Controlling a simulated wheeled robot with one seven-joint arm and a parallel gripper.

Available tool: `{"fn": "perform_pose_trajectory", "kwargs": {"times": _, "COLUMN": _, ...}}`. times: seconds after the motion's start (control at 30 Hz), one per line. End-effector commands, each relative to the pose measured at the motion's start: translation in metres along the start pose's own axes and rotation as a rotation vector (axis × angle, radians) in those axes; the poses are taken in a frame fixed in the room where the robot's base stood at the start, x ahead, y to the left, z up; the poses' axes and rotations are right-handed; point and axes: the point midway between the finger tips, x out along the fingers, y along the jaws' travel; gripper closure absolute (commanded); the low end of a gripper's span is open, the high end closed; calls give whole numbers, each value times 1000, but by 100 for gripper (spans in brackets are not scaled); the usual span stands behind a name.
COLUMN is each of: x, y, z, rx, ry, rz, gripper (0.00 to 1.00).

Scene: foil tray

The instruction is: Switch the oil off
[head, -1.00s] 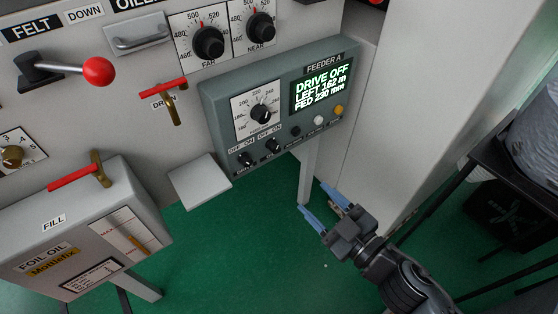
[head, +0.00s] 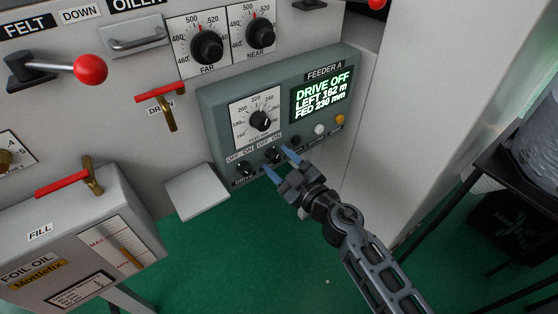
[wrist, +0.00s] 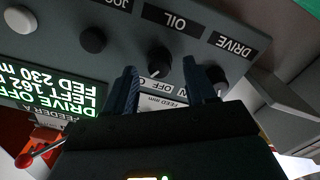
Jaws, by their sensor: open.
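The feeder A box (head: 215,110) carries two small black knobs under OFF and ON labels. The oil knob (head: 272,155) is the right one in the head view; in the upside-down wrist view it (wrist: 158,62) stands beside the OIL label (wrist: 178,22). Its white mark points down and left there, seemingly toward the ON side, whose label is hidden. My gripper (head: 279,161) is open, with its blue fingertips on either side of the oil knob; I cannot tell whether they touch it. The right finger in the wrist view lies between the oil knob and the drive knob (wrist: 213,78).
The drive knob (head: 243,168) is close beside one finger. A black button (head: 295,141), a white button (head: 319,129) and an amber button (head: 340,119) lie to the right. The display (head: 320,90) reads DRIVE OFF. Green floor below the box is clear.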

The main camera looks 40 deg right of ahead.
Motion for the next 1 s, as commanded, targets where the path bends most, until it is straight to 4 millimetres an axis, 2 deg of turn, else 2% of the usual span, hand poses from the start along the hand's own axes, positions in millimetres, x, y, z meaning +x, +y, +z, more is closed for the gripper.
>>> {"fn": "perform_pose_trajectory", "kwargs": {"times": 0.1, "x": 6, "y": 0, "z": 0, "rx": 1, "ry": 0, "rz": 0, "gripper": 44}}
{"fn": "perform_pose_trajectory", "kwargs": {"times": 0.37, "x": 8, "y": 0, "z": 0, "rx": 1, "ry": 0, "rz": 0, "gripper": 44}}
{"fn": "perform_pose_trajectory", "kwargs": {"times": 0.93, "x": 7, "y": 0, "z": 0, "rx": 1, "ry": 0, "rz": 0, "gripper": 98}}
{"fn": "perform_pose_trajectory", "kwargs": {"times": 1.0, "x": 7, "y": 0, "z": 0, "rx": 0, "ry": 0, "rz": 0, "gripper": 99}}
